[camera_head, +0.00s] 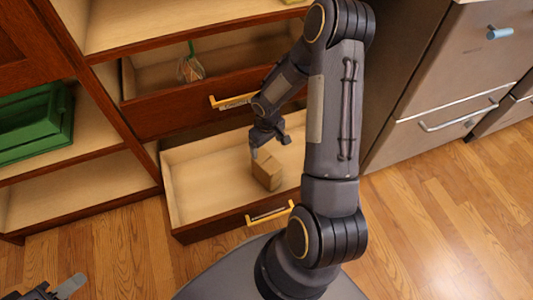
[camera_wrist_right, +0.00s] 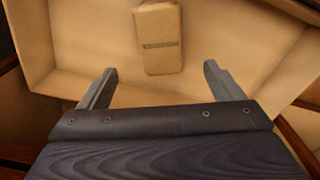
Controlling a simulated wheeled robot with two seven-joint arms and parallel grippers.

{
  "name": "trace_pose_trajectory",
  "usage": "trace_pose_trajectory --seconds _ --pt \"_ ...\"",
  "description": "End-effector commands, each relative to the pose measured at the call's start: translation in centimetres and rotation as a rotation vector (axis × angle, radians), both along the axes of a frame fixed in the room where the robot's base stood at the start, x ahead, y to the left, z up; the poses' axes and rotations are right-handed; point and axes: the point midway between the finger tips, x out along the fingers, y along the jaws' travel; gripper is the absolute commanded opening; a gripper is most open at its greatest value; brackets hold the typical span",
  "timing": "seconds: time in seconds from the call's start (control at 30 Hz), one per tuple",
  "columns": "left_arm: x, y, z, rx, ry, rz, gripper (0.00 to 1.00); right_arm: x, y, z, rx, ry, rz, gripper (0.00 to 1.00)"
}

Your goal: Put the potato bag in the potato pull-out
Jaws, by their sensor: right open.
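A tan, block-shaped paper bag (camera_head: 267,170), which looks like the potato bag, stands in the open lower pull-out (camera_head: 199,178). My right gripper (camera_head: 268,147) is over this pull-out, close to the bag in the head view. In the right wrist view the bag (camera_wrist_right: 158,52) lies beyond the open, empty fingers (camera_wrist_right: 160,85), apart from both of them. My left gripper (camera_head: 68,287) is at the bottom left corner, partly cut off; its opening cannot be made out.
An upper drawer (camera_head: 185,107) is also open and holds a small bag with a green top (camera_head: 190,68). A green crate (camera_head: 35,125) sits on the left shelf. Grey appliance fronts (camera_head: 440,95) stand at right. Wooden floor (camera_head: 440,220) is clear.

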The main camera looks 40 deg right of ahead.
Motion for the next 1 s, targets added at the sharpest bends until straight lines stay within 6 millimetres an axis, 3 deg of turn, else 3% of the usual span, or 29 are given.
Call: trace_pose_trajectory --seconds 0.03,0.17,0.3,0.5,0.73,1.0 --pt "0.0 0.0 0.0 0.0 0.0 0.0 0.36 0.2 0.1 2.8 -0.006 -0.03 -0.018 0.87" --pt "0.0 0.0 0.0 0.0 0.0 0.0 0.36 -1.0 1.2 10.2 0.006 -0.102 -0.081 0.87" --pt "0.0 0.0 0.0 0.0 0.0 0.0 0.36 -4.1 3.6 17.3 0.057 -0.185 -0.145 0.87" --pt "0.0 0.0 0.0 0.0 0.0 0.0 0.36 -10.1 8.1 24.0 0.181 -0.308 -0.197 0.87" --pt "0.0 0.0 0.0 0.0 0.0 0.0 0.36 -15.8 12.6 26.9 0.333 -0.411 -0.2 0.87" --pt "0.0 0.0 0.0 0.0 0.0 0.0 0.36 -17.5 14.1 27.3 0.391 -0.439 -0.193 0.87"
